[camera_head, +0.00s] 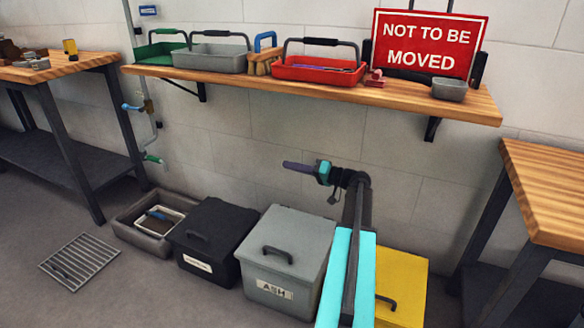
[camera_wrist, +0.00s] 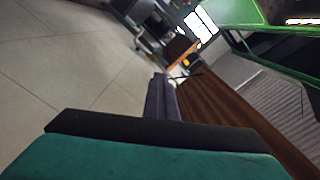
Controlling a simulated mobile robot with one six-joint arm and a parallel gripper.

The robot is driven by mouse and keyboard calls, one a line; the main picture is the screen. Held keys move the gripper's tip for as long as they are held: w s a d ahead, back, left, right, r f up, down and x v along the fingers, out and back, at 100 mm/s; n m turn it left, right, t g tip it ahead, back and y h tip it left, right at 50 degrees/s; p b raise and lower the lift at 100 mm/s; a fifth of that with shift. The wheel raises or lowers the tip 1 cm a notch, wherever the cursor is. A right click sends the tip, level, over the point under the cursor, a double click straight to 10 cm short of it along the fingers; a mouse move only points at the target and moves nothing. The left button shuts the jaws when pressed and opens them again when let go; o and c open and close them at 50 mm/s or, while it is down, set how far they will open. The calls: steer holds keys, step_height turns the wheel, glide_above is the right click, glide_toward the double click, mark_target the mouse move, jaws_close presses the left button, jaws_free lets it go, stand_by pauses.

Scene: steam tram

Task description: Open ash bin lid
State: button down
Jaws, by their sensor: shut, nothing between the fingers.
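The ash bin (camera_head: 276,290) is a grey box with an ASH label, standing on the floor against the wall. Its grey lid (camera_head: 300,232) is down, with a dark bar handle (camera_head: 279,252) near the front edge. My gripper (camera_head: 286,164) is above the bin, well apart from the lid, with its purple fingers pointing left. The fingers are shut and empty. In the wrist view the shut fingers (camera_wrist: 160,98) point away from the camera, and the ash bin cannot be made out there.
A black bin (camera_head: 212,238) stands left of the ash bin, and a yellow bin (camera_head: 410,285) stands right, partly behind my arm. A shelf (camera_head: 440,106) with trays and a red sign (camera_head: 428,42) hangs above. A floor grate (camera_head: 80,262) lies at left; workbenches flank both sides.

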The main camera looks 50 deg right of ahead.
steer(key=c, duration=2.5)
jaws_free()
steer(key=o, duration=0.7)
steer(key=shift+s, duration=0.15)
steer(key=p+v, duration=0.4)
steer(key=v, duration=0.9)
steer(key=shift+s+d, duration=0.2)
steer(key=shift+s, duration=0.05)
